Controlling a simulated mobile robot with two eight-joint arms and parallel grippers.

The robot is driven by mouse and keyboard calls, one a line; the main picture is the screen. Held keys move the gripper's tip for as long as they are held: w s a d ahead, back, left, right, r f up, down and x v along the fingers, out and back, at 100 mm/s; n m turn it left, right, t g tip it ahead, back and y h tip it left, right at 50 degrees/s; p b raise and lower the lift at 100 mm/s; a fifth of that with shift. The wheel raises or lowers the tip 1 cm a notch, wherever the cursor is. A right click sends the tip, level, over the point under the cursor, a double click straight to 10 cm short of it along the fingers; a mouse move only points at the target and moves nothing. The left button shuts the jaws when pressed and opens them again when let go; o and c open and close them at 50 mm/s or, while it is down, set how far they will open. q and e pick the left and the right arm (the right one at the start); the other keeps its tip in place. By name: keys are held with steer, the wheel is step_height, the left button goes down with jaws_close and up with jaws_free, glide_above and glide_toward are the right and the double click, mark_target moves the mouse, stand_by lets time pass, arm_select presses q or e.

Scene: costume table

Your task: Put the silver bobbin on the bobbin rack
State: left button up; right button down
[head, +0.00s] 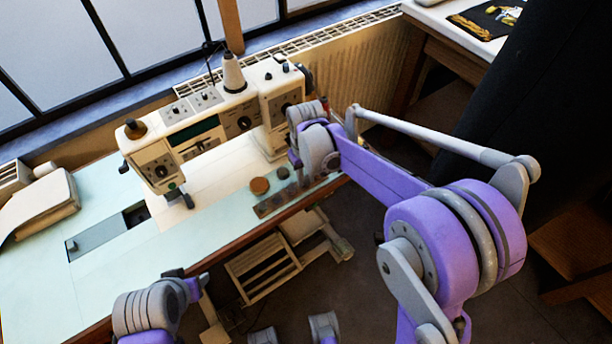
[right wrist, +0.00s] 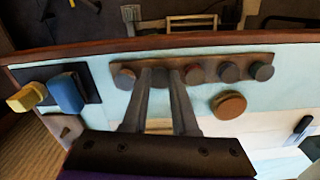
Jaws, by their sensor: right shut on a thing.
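The bobbin rack (right wrist: 210,62) is a narrow brown strip near the table's front edge, with several dark round bobbins standing in a row on it. It also shows in the head view (head: 264,208). My right gripper (right wrist: 161,72) points down at the rack, its two fingers close together. It is shut on a small greyish bobbin (right wrist: 160,76), which I take as the silver bobbin, at the rack's row; whether it touches the rack I cannot tell. In the head view my right gripper (head: 296,168) hides part of the rack. My left gripper (head: 192,283) is low, its fingers unclear.
A brown round disc (right wrist: 229,104) lies beside the rack. The sewing machine (head: 215,125) stands behind. The pale tabletop (head: 130,260) is clear at the front left.

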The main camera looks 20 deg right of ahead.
mark_target(307, 182)
steer(key=c, duration=0.6)
jaws_free()
steer(key=shift+r+p, duration=0.55)
steer(key=shift+r, duration=4.85)
steer(key=s+d+t+p, duration=0.1)
steer(key=s+p, duration=0.1)
steer(key=s, duration=0.4)
steer(key=s+d+r+m+t+p, duration=0.1)
steer(key=s+d+t, duration=0.1)
steer(key=s, duration=0.5)
steer(key=s+d+m+t+p, duration=0.1)
steer(key=s+t+p, duration=0.1)
steer(key=s, duration=0.5)
steer(key=shift+s+d+r+p, duration=0.1)
steer(key=shift+d+r+p, duration=0.05)
steer(key=shift+d+p, duration=0.2)
